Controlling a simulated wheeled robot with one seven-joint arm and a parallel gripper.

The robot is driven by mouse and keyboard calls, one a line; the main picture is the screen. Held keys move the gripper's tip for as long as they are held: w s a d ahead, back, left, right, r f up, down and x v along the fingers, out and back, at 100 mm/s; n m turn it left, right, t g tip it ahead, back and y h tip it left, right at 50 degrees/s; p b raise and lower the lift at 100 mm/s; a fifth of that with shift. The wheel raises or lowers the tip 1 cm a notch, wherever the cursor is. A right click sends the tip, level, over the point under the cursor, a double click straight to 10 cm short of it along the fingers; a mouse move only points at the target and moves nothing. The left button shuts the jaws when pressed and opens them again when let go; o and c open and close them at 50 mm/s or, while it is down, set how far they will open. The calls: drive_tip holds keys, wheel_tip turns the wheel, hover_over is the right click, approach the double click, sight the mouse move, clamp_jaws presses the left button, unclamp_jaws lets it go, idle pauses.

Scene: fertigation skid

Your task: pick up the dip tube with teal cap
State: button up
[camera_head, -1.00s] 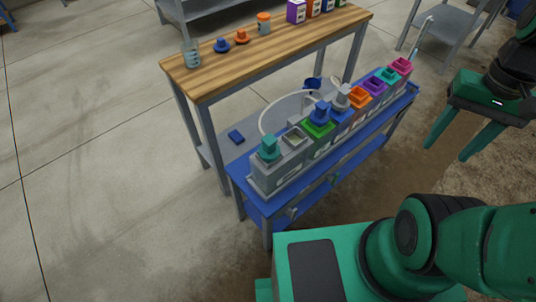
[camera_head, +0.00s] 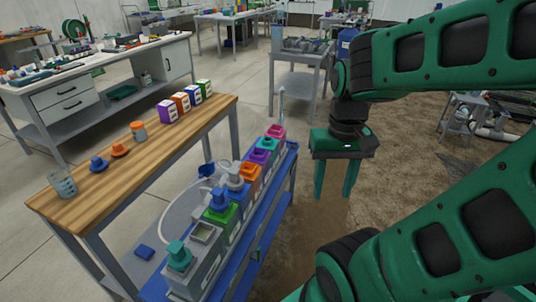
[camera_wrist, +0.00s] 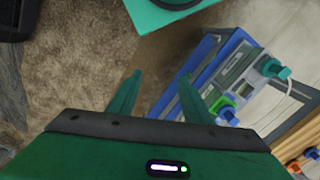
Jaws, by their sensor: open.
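The dip tube's teal cap (camera_head: 178,252) stands on the grey tank at the near end of the row in the head view. A teal cap also shows at the right in the wrist view (camera_wrist: 274,69). Any tube under the cap is hidden in the tank. My gripper (camera_head: 333,186) points down, open and empty, to the right of the row and well apart from the cap. In the wrist view its two fingers (camera_wrist: 159,80) are spread with nothing between them.
The tanks stand on a blue bench (camera_head: 235,270), with blue, grey and coloured tops along the row. A wooden shelf (camera_head: 130,165) rises behind, holding a beaker (camera_head: 62,182), caps and small boxes. A grey cart (camera_head: 300,75) stands farther back.

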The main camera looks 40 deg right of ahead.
drive_tip(key=w+a+n, duration=0.5)
drive_tip(key=w+n, duration=0.4)
drive_tip(key=n, duration=2.2)
approach(175, 245)
drive_tip(key=shift+s+d, duration=0.1)
drive_tip(key=shift+s, duration=0.4)
drive_tip(key=shift+f, duration=0.3)
wheel_tip(175, 245, down, 5)
drive_tip(key=shift+f, duration=0.1)
drive_tip(key=shift+w+a+f, duration=0.1)
drive_tip(key=shift+w+f, duration=0.1)
drive_tip(key=shift+f, duration=1)
drive_tip(key=shift+w+a+f, duration=0.15)
drive_tip(key=shift+f, duration=1.1)
drive_tip(key=shift+c, duration=0.6)
